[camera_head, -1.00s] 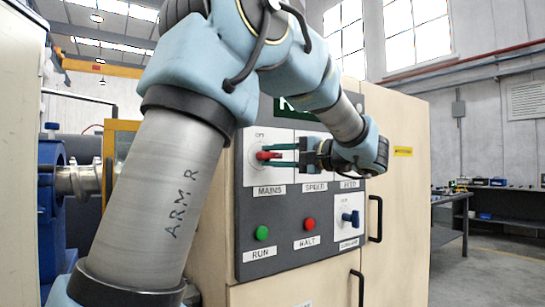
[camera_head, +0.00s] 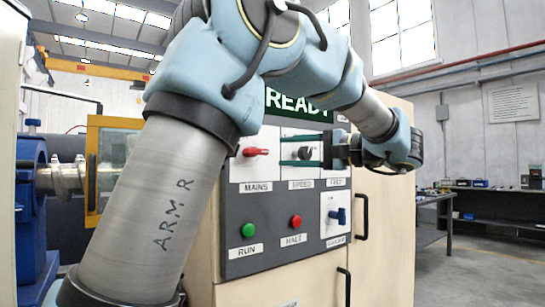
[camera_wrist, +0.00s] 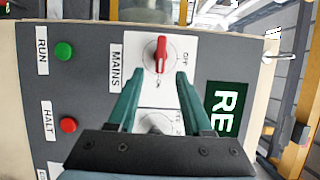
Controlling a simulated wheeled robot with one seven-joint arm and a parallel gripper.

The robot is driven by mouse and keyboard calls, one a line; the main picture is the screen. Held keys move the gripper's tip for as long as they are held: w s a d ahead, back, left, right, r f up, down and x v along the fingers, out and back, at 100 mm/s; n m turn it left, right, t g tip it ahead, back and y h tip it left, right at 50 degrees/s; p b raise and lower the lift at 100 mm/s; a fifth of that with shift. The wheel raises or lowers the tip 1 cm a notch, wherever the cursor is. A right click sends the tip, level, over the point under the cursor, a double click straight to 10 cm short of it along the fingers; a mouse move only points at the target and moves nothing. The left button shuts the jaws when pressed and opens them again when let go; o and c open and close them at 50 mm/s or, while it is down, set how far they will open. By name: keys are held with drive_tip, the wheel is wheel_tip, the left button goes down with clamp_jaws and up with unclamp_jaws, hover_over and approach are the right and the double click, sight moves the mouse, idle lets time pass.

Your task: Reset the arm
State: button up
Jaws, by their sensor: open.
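My gripper (camera_head: 283,156) has two green fingers, open and empty, in front of the control panel (camera_head: 272,205). The fingers span the dark SPEED knob (camera_head: 305,152) in the head view. The red MAINS handle (camera_head: 256,152) lies just left of the fingertips and points right. In the wrist view, my gripper (camera_wrist: 157,80) has its fingertips apart, with the red handle (camera_wrist: 161,52) beyond them and clear of both. The handle lies along the line towards ON. The SPEED knob (camera_wrist: 157,122) is partly hidden behind the gripper body. My arm reaches over from the left.
The green display (camera_head: 298,106) reads READY. Black door handles (camera_head: 361,217) stick out at the right. Open floor and a bench (camera_head: 436,218) lie further right.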

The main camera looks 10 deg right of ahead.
drive_tip(key=shift+v, duration=1.05)
drive_tip(key=w+a+f+m+g+h+p, duration=0.1)
drive_tip(key=w+a+f+g+h, duration=0.15)
drive_tip(key=a+f, duration=0.5)
drive_tip(key=w+a+f+m+g+h+p, duration=0.1)
drive_tip(key=w+a+f+g, duration=0.1)
drive_tip(key=a+f+g, duration=0.5)
drive_tip(key=s+a+f+n+h+p, duration=0.2)
drive_tip(key=s+a+f+n+h, duration=0.2)
drive_tip(key=f, duration=0.5)
drive_tip(key=s+a+f+n+h+p, duration=0.2)
drive_tip(key=s+a+f+n+h, duration=0.3)
drive_tip(key=f, duration=0.4)
drive_tip(key=s+a+g+h, duration=0.1)
drive_tip(key=s, duration=0.1)
drive_tip(key=shift+s+f, duration=0.3)
